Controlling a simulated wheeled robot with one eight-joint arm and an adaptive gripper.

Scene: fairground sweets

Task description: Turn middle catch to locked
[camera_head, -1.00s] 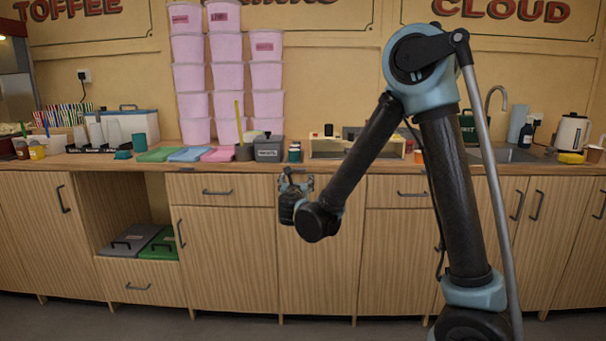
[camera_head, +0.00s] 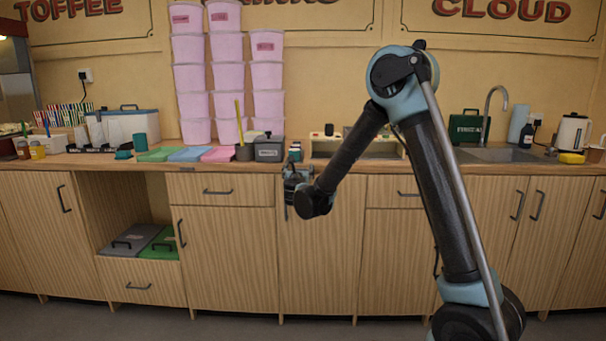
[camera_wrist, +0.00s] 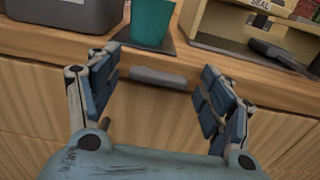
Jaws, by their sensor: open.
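A small grey bar (camera_wrist: 158,77), which looks like the middle catch, lies roughly level along the front just under the worktop edge in the wrist view. It tilts slightly with the picture. My gripper (camera_wrist: 162,92) is open, with one finger on each side of the bar in that view and nothing held. I cannot tell whether the fingers touch it. In the head view my gripper (camera_head: 294,186) is in front of the cabinet just below the worktop edge and hides the catch.
On the worktop (camera_head: 345,172) above stand a teal cup (camera_wrist: 152,20), a dark grey bin (camera_wrist: 75,12) and a wooden box (camera_wrist: 222,25) labelled SEAL. Pink tubs (camera_head: 228,75) are stacked at the back. Drawer handles (camera_head: 217,191) jut from the fronts. The floor in front is clear.

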